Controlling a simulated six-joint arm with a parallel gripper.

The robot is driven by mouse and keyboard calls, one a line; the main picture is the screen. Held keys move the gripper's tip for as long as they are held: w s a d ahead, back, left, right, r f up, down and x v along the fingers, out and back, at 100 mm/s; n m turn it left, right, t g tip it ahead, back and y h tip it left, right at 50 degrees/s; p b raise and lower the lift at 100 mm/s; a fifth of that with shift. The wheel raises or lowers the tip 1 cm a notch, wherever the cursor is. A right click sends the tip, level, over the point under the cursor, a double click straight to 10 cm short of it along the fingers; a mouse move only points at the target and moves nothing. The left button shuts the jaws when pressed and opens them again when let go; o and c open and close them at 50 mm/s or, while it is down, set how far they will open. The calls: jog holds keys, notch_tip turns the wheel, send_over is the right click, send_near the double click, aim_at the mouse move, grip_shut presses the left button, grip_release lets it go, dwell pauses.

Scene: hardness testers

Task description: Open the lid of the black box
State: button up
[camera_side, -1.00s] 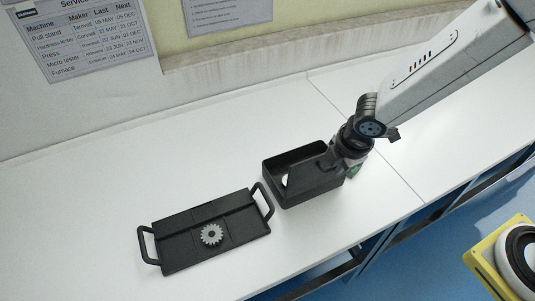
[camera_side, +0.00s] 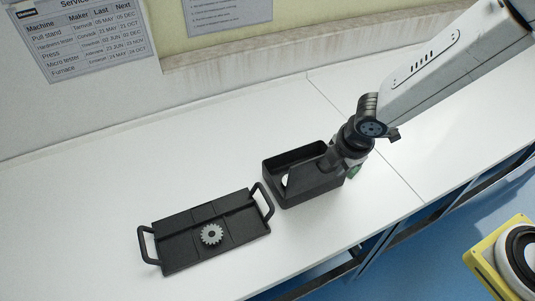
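The black box (camera_side: 290,192) stands on the white bench right of the middle, its top open so that its inner walls show. A small part of something white (camera_side: 285,180) shows inside it at the left. No separate lid can be made out. My gripper (camera_side: 322,166) is over the right part of the box and points down and left toward its inside. Its dark fingers blend with the black walls, so their opening and any contact are unclear.
A black tray (camera_side: 180,258) with two raised handles lies left of the box, close to it. A grey gear (camera_side: 212,234) rests on it. A wall stands behind the bench. The bench's front edge drops to a blue floor, with a yellow item (camera_side: 483,262) at lower right.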

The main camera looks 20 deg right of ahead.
jog(key=shift+r, duration=0.15)
jog(key=shift+v, duration=2.25)
jog(key=shift+s, duration=0.15)
jog(key=shift+r, duration=0.2)
jog(key=shift+r, duration=1.85)
jog(key=s+d+f+m, duration=0.1)
jog(key=s+d+m, duration=0.1)
jog(key=d+m, duration=0.5)
jog(key=s+d+f+m, duration=0.2)
jog(key=s+d+m, duration=0.1)
jog(key=d+m, duration=0.5)
jog(key=m, duration=0.3)
jog(key=shift+s+f, duration=0.15)
jog(key=shift+s, duration=0.1)
